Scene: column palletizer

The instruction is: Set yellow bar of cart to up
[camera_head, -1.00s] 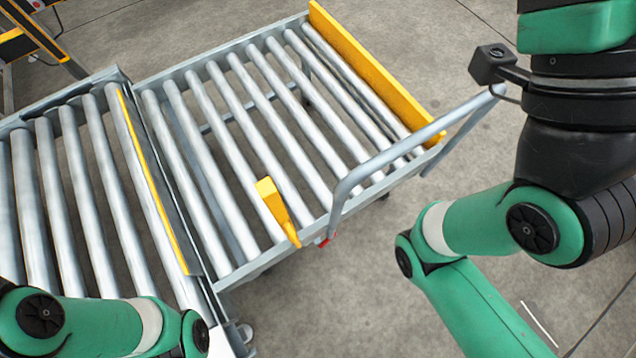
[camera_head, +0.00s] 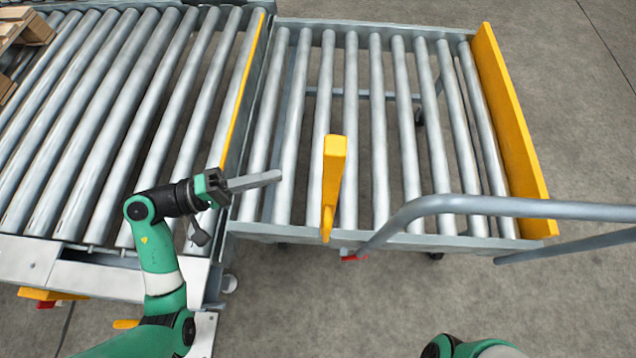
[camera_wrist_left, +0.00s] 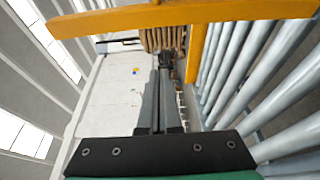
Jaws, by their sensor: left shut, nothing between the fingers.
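The cart's yellow bar (camera_head: 333,170) stands at the near edge of the roller cart (camera_head: 290,231) in the head view, wider at its far end. In the left wrist view the yellow bar (camera_wrist_left: 120,18) crosses the top of the picture, close by. My left gripper (camera_head: 278,177) is shut and empty. It points right toward the bar, left of it, with a gap between them in the head view. Its closed fingers (camera_wrist_left: 160,78) also show in the left wrist view, below the bar. My right gripper is out of view.
A grey handrail (camera_head: 470,205) sticks out from the cart's near right side. A yellow end plate (camera_head: 512,135) closes its right end. A roller conveyor (camera_head: 110,120) adjoins on the left, with a wooden pallet (camera_head: 25,28) at its far corner. Floor is clear in front.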

